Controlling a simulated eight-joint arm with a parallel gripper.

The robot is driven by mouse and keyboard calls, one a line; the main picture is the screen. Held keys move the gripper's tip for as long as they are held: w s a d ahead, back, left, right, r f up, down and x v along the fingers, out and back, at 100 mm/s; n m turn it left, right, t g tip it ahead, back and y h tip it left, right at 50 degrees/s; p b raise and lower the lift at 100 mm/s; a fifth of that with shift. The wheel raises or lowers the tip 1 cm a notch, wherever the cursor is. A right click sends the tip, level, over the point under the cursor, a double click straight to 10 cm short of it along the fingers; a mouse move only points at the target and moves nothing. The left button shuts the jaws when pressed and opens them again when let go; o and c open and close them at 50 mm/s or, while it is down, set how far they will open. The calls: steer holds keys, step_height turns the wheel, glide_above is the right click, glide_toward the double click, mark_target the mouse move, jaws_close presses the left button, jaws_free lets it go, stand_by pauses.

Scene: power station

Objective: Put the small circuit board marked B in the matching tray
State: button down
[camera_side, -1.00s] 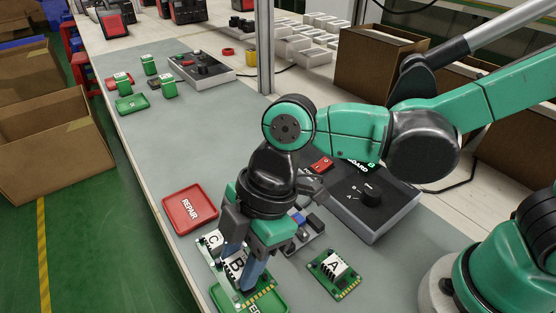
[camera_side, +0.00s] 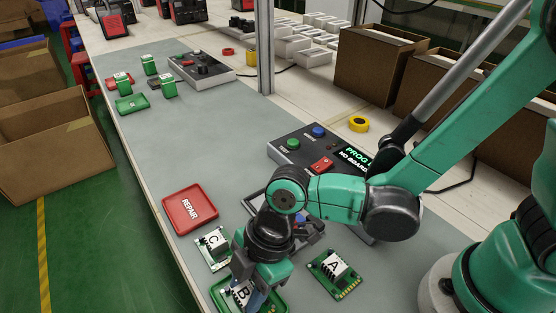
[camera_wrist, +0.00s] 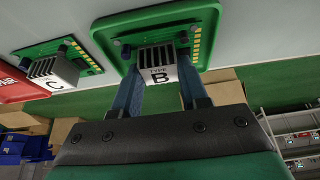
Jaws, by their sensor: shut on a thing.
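The small circuit board marked B (camera_side: 241,297), with a white-labelled block, is in the side view's lower left; its label faces me in the wrist view (camera_wrist: 164,76). My gripper (camera_side: 250,299) points down with both blue fingers shut on the block's sides, as the wrist view shows (camera_wrist: 160,92). The board lies within the outline of a green tray (camera_wrist: 103,38), whose right rim shows in the side view (camera_side: 284,302). I cannot tell if the board touches the tray floor. The tray's marking is hidden.
Board C (camera_side: 213,249) lies just behind the green tray, and board A (camera_side: 335,273) lies to its right. A red REPAIR tray (camera_side: 190,208) is farther back. The programmer box (camera_side: 300,155) stands behind my arm. The table edge is close on the left.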

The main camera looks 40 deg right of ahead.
steer(key=shift+f, duration=0.15)
steer(key=shift+c, duration=2.3)
jaws_free()
steer(key=v, duration=1.2)
steer(key=w+d+m+t+h, duration=0.2)
steer(key=d+m+t, duration=0.1)
steer(key=d+m, duration=0.6)
steer(key=w+d+r+m+t+h, duration=0.1)
steer(key=d+m+t, duration=0.3)
steer(key=d+m, duration=0.5)
steer(key=shift+w+d+h, duration=0.55)
steer(key=shift+w+h, duration=0.15)
steer(key=shift+w, duration=0.2)
steer(key=shift+r, duration=0.15)
